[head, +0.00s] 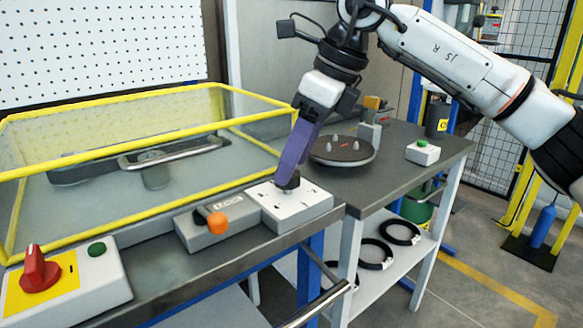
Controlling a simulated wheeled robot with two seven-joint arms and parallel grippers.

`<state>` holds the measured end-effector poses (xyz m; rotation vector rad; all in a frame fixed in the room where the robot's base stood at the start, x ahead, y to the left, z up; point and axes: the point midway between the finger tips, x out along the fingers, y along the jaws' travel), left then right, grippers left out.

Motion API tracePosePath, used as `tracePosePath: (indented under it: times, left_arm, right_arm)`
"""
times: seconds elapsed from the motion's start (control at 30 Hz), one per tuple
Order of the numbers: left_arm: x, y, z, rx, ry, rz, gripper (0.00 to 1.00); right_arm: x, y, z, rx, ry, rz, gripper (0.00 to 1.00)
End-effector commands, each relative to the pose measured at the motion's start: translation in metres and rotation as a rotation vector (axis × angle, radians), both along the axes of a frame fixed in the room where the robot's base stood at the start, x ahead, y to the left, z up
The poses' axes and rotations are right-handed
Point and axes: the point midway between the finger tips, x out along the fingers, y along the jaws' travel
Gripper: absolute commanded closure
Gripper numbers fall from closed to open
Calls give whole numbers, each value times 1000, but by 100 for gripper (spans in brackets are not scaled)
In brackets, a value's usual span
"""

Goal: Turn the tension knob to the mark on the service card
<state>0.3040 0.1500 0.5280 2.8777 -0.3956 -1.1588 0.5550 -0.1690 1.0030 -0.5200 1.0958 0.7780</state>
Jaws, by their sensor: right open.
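My right gripper (288,180) points down over a white-topped box (306,208) on the bench, its purple fingers at a dark knob (286,187) there. The jaws are open, one finger largely hiding the other. The knob is partly covered, and I cannot tell whether the fingers touch it. Small dark marks show on the white face around the knob, but its pointer cannot be read. No service card can be made out. My left gripper is out of view.
A grey box with an orange knob (217,223) stands just left. A red rotary switch (40,270) and green button (96,249) are at front left. A yellow-framed guard (110,155) encloses the machine behind. A round turntable (343,150) and green-button box (423,153) lie right.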

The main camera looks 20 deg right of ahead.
Motion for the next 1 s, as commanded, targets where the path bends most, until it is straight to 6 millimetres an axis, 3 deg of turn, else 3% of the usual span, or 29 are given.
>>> tracePosePath:
  times: [0.17, 0.47, 0.7, 1.0]
  left_arm:
    - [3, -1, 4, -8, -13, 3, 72]
    - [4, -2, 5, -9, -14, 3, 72]
    - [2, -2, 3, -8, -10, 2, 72]
    - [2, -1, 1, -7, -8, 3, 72]
  right_arm:
    - [3, 5, -14, 0, 0, 1, 48]
    - [4, 5, -15, 0, 0, 0, 48]
    - [4, 5, -15, 0, 0, 0, 89]
    - [4, 5, -15, 0, 0, -35, 89]
